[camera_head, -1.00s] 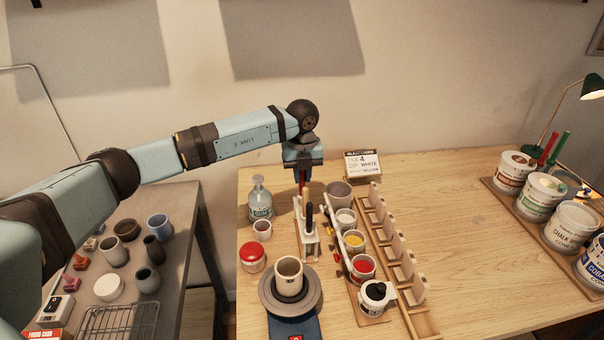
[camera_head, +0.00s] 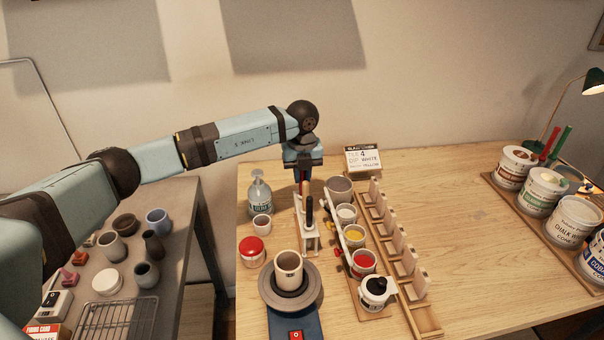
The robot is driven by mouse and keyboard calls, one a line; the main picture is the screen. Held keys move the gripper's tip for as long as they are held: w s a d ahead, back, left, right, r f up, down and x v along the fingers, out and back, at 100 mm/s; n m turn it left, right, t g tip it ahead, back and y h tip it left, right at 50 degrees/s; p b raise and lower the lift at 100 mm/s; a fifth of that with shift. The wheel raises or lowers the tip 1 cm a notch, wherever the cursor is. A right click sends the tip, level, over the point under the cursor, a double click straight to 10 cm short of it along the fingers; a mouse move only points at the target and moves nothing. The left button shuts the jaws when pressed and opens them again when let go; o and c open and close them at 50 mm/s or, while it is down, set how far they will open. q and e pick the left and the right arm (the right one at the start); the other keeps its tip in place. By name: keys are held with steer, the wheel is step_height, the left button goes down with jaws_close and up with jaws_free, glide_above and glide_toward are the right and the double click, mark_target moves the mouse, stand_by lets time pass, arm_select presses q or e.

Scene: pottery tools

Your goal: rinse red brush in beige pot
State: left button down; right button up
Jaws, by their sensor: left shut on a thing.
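My left gripper (camera_head: 303,176) points straight down over the back end of the pale brush rack (camera_head: 309,238). It is shut on a thin upright handle between its fingers, mostly hidden now; it showed red a second ago. A dark-handled brush (camera_head: 309,207) stands in the rack just in front. A greyish-beige pot (camera_head: 339,188) stands right of the gripper, at the back of the paint row. A beige cup (camera_head: 289,266) sits on the dark turntable (camera_head: 270,292), and a smaller pale cup (camera_head: 262,226) stands left of the rack. My right gripper is not in view.
White, yellow and red paint pots (camera_head: 363,262) line the rack's right side, with a wooden stepped rail (camera_head: 393,245) beyond. The table's middle right is clear up to several large tubs (camera_head: 541,191).

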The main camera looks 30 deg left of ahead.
arm_select(q)
steer(key=shift+f, duration=0.25)
stand_by(0.7)
steer(key=c, duration=1)
jaws_free()
steer(key=shift+r, duration=0.35)
step_height(320, 180, up, 13)
steer(key=shift+r+b, duration=0.1)
steer(key=shift+b, duration=0.95)
